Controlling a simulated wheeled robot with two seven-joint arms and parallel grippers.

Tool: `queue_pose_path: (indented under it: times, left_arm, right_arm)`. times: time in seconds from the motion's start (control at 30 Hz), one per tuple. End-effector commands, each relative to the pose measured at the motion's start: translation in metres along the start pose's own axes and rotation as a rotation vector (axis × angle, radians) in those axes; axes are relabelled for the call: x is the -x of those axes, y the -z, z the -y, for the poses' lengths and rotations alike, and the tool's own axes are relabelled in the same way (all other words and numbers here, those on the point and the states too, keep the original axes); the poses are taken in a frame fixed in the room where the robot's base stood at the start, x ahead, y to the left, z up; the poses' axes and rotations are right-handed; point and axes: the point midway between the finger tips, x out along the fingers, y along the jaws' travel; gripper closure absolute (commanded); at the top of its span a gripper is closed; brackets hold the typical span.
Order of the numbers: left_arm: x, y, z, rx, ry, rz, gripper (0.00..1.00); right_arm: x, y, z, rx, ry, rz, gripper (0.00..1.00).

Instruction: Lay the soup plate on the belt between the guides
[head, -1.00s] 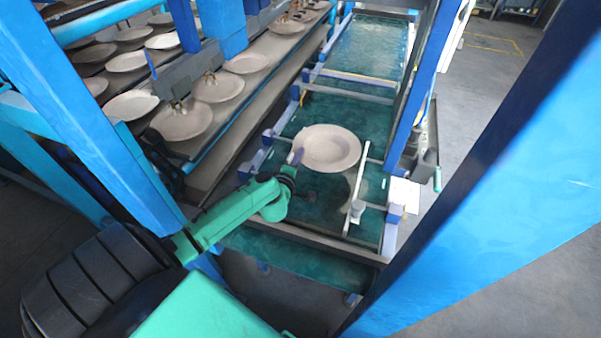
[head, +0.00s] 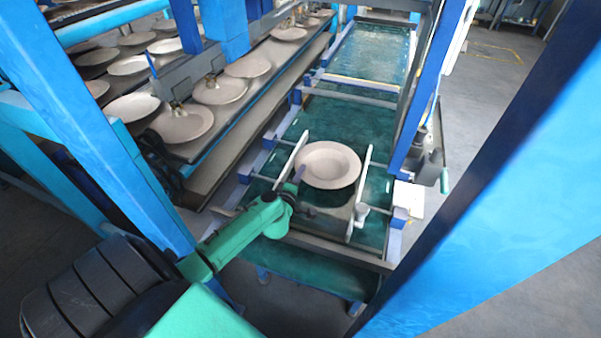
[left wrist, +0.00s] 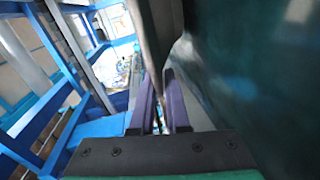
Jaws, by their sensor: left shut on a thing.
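The pale soup plate (head: 328,166) is over the green belt (head: 345,120), between the left guide (head: 293,153) and the right guide (head: 359,196) as seen in the head view. My left gripper (head: 299,174) is shut on the plate's near-left rim. In the left wrist view its two purple fingers (left wrist: 161,105) pinch the rim of the plate (left wrist: 152,40), seen nearly edge-on. A dark shadow lies on the belt below the plate. I cannot tell how large the gap under the plate is. My right gripper is not in view.
A rack shelf (head: 200,178) with several similar plates (head: 182,122) runs along the left. A blue post (head: 490,180) stands close on the right, and another blue post (head: 105,130) on the left. The belt beyond the plate is clear.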

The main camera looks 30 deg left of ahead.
Motion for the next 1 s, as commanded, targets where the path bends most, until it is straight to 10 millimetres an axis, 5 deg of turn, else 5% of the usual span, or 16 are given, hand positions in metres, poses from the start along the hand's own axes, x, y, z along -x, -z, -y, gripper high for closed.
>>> queue_pose_path:
  times: [0.1,0.13,0.2,0.67,1.0]
  left_arm:
    - [-0.001,0.0,-0.002,0.003,-0.004,0.0,1.0]
    - [0.0,0.0,0.001,0.0,0.0,0.0,0.75]
    - [0.0,0.0,0.001,0.0,0.0,0.0,0.55]
    - [0.003,0.003,-0.016,-0.002,-0.001,-0.001,0.55]
    - [0.072,0.001,-0.01,-0.002,0.003,0.002,0.55]
  right_arm:
    - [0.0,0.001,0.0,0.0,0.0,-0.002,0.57]
    - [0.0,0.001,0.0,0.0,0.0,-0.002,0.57]
    - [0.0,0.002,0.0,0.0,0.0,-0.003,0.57]
    - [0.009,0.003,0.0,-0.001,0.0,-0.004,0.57]
    - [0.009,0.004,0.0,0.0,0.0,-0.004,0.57]
